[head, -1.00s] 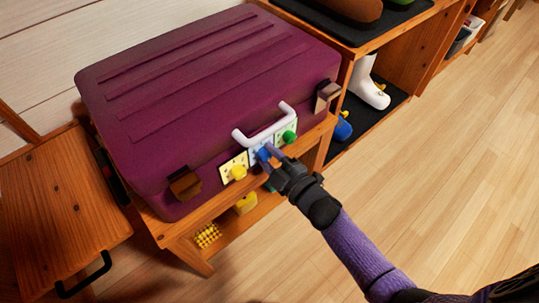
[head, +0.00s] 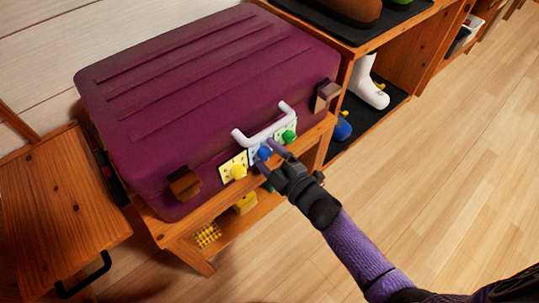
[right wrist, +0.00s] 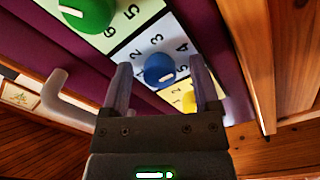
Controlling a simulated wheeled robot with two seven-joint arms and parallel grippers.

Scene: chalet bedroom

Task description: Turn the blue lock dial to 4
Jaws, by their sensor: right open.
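A purple suitcase (head: 200,85) lies on a wooden bench, with three lock dials on its front. The blue dial (head: 264,153) sits in the middle on a pale blue plate, between the yellow dial (head: 238,172) and the green dial (head: 289,136). My right gripper (head: 271,162) is open in front of the blue dial. In the right wrist view, the blue dial (right wrist: 160,70) shows between the parted fingers, with gaps on both sides. Numerals 2, 3, 4 and 5 show around it. A white mark shows on the dial; its exact setting is hard to read. My left gripper is out of view.
A white handle (head: 262,132) arches just above the dials. Brown latches (head: 185,184) flank them. The bench edge (head: 215,205) runs below. A shelf with a white boot (head: 368,88) stands to the right. The floor (head: 450,170) at right is clear.

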